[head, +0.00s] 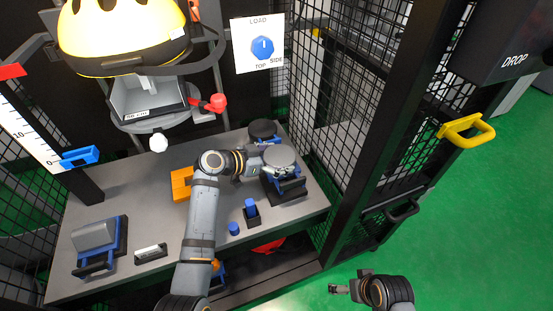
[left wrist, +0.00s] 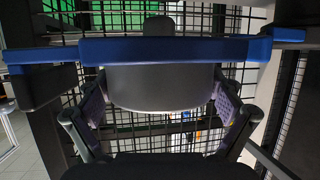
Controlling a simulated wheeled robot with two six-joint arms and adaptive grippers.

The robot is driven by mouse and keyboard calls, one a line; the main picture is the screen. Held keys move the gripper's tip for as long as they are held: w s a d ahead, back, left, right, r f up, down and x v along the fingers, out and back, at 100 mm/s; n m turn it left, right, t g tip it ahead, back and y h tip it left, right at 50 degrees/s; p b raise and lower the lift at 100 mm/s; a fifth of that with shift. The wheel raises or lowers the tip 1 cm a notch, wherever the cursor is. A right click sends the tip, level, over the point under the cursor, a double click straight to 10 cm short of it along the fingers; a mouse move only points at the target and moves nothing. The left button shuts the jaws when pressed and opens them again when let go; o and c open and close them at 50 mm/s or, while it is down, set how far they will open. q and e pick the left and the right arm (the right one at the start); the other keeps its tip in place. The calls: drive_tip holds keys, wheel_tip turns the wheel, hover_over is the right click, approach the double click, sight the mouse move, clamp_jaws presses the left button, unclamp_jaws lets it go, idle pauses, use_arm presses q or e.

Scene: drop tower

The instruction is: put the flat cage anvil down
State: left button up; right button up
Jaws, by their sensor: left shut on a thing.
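The flat cage anvil looks to be the grey round disc (head: 280,156) on the right of the bench, at a black and blue stand (head: 288,188). My left gripper (head: 262,171) is shut on it from the left. In the left wrist view the grey anvil (left wrist: 160,88) sits between my left gripper's two fingers (left wrist: 160,115), with the stand's blue bar (left wrist: 175,50) across it. Whether the anvil rests on the stand or hangs just above it, I cannot tell. My right gripper (head: 340,289) is low at the front, away from the bench; its jaws are too small to read.
A dark round piece (head: 263,129) stands just behind the anvil. A small blue part in a black holder (head: 251,215) and a blue knob (head: 234,229) lie in front. A grey block (head: 96,234) on a stand is at left. Mesh (head: 330,110) bounds the right.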

sight(279, 164)
use_arm(q)
drive_tip(key=f, duration=0.1)
drive_tip(key=f+b, duration=0.1)
drive_tip(key=f, duration=0.1)
drive_tip(key=shift+w+d+f+b, duration=0.15)
drive_tip(key=shift+w+b, duration=0.1)
drive_tip(key=shift+b, duration=0.05)
use_arm(e)
drive_tip(key=shift+w+a+f+t, duration=0.15)
drive_tip(key=shift+a+f+t, duration=0.15)
drive_tip(key=shift+f+t, duration=0.35)
drive_tip(key=shift+f, duration=0.15)
use_arm(q)
drive_tip(key=o, duration=1.5)
drive_tip(key=shift+s+f, duration=0.1)
drive_tip(key=shift+f, duration=0.05)
drive_tip(key=p+v, duration=0.2)
drive_tip(key=v, duration=1)
use_arm(e)
drive_tip(key=r, duration=0.1)
drive_tip(key=g, duration=0.1)
drive_tip(key=d+r+g, duration=0.1)
drive_tip(key=shift+s+r, duration=0.3)
drive_tip(key=shift+r, duration=0.05)
